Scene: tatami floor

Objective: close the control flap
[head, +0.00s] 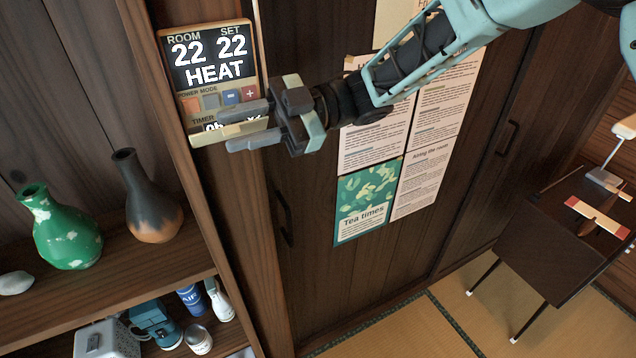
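The control panel (213,62) is on the wooden post at the upper left in the head view. Its lit display reads ROOM 22, SET 22 and HEAT. Small buttons (231,96) and a partly hidden TIMER readout show below it. The control flap (215,134) looks like a pale beige strip at the panel's lower edge, standing open with the buttons uncovered. My gripper (232,128) reaches in from the right. Its two fingers are apart, one above and one below the strip in the picture. Contact with the flap cannot be told.
A shelf at left holds a green vase (66,228) and a dark vase (147,197). Cans and bottles (191,299) stand lower. Papers (372,140) hang on the dark doors behind my arm. A small dark table (562,235) stands at right.

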